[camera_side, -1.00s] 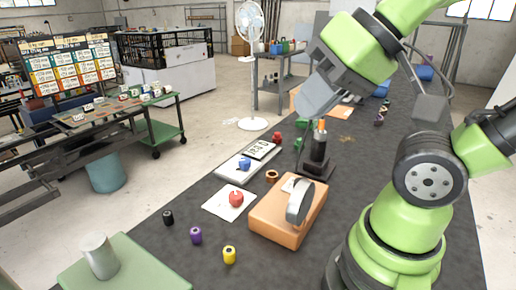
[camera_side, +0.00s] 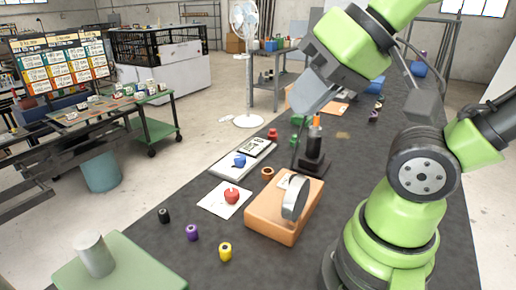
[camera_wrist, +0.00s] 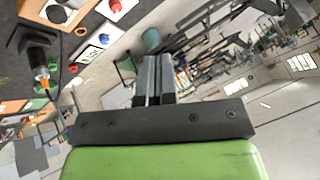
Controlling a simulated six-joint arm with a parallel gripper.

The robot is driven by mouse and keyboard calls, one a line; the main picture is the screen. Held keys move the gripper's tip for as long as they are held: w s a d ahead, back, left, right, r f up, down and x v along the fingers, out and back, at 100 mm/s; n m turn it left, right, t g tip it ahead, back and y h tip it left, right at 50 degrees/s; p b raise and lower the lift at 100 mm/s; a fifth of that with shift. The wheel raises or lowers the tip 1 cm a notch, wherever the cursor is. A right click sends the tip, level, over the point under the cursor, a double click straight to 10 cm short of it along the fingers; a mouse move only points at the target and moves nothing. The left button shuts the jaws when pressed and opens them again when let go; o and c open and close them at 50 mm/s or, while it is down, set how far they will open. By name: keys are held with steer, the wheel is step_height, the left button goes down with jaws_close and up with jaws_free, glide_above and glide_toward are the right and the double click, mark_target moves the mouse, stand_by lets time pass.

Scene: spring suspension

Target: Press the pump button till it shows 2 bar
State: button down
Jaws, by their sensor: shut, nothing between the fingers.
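My gripper (camera_side: 300,108) is shut and empty, in the air above the dark table. Its closed fingers also show in the wrist view (camera_wrist: 154,75), touching nothing. A white plate (camera_side: 225,165) on the table carries a blue knob-like button (camera_side: 240,160) and a small display (camera_side: 254,147); its reading is too small to make out. The blue button (camera_wrist: 103,38) and the display (camera_wrist: 90,53) also show in the wrist view. A red round piece (camera_side: 231,195) sits on a white sheet nearer the camera. Which of these is the pump button, I cannot tell.
An orange block (camera_side: 270,223) with a round gauge-like disc (camera_side: 295,198) stands right of the red piece. A black upright device with an orange tip (camera_side: 314,150) stands behind it. Small coloured spools (camera_side: 225,252) and a green board (camera_side: 125,265) with a grey cylinder lie in front.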

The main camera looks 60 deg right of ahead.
steer(key=w+d+f+m+g+y, duration=0.1)
steer(key=d+f+m, duration=0.3)
steer(key=m, duration=0.5)
steer(key=w+d+f+m+g+y, duration=0.1)
steer(key=w+d+f+m+y, duration=0.2)
steer(key=d+m, duration=0.4)
steer(key=w+d+f+m+g+y, duration=0.1)
steer(key=w+d+f+m+y, duration=0.1)
steer(key=d+f+m, duration=0.4)
steer(key=w+m, duration=0.1)
steer(key=m, duration=0.4)
steer(key=shift+d+m, duration=0.35)
steer(key=shift+m, duration=0.05)
steer(key=shift+f, duration=0.2)
steer(key=shift+f, duration=4.25)
steer(key=shift+f, duration=0.1)
steer(key=shift+f, duration=0.35)
